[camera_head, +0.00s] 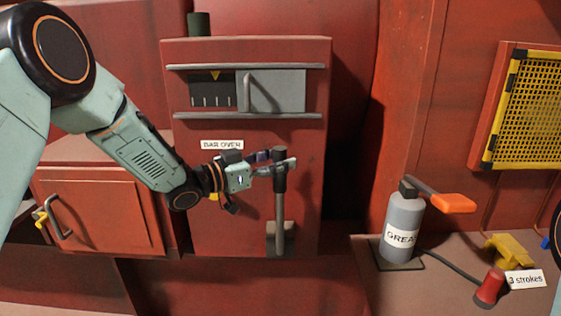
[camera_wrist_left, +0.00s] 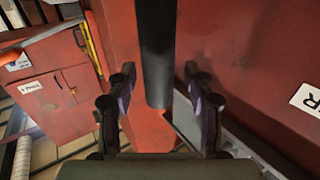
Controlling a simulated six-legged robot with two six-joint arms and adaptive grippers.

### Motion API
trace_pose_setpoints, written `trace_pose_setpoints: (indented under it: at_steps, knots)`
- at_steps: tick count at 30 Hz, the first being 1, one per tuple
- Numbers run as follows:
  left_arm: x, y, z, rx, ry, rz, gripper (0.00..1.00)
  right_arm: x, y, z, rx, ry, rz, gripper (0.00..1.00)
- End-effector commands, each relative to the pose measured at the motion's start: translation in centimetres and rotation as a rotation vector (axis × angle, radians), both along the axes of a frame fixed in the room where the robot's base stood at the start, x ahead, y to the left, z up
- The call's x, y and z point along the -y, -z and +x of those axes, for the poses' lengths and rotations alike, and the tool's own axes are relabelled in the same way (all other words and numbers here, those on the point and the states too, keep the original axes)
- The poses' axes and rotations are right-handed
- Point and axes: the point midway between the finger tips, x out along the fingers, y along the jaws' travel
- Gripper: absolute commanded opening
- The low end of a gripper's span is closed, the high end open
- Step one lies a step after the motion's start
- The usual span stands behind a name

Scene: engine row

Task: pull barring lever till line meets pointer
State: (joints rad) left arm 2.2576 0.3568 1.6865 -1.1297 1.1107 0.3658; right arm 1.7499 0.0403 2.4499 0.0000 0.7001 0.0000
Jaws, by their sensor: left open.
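The barring lever (camera_head: 280,205) stands upright in front of the red cabinet, with a dark grip on top and a grey shaft below. My left gripper (camera_head: 276,166) is at the lever's dark grip. In the left wrist view the dark grip (camera_wrist_left: 157,60) stands between the two open fingers (camera_wrist_left: 158,105), with gaps on both sides. Above, a window shows a dark scale (camera_head: 212,95) with pale lines and a yellow pointer (camera_head: 215,76) at its top edge. A grey sliding cover (camera_head: 275,91) sits to the right of the scale. My right gripper is not in view.
A "BAR OVER" label (camera_head: 221,144) is on the cabinet (camera_head: 300,215). A grey grease bottle (camera_head: 403,228) with an orange handle stands on the right bench (camera_head: 385,290), near a red nozzle (camera_head: 489,288). A yellow mesh guard (camera_head: 530,108) hangs at the right.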

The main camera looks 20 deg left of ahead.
Motion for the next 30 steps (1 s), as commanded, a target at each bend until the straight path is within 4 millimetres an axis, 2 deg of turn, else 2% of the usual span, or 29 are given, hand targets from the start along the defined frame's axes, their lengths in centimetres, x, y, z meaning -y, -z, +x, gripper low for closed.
trace_pose_setpoints:
  at_steps: [12,30]
  knots:
    - [0.68,-0.03,0.65,0.000,0.001,-0.001,0.52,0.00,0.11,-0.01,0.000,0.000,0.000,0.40]
    - [0.68,-0.06,0.63,0.001,0.002,-0.001,0.02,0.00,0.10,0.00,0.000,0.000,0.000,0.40]
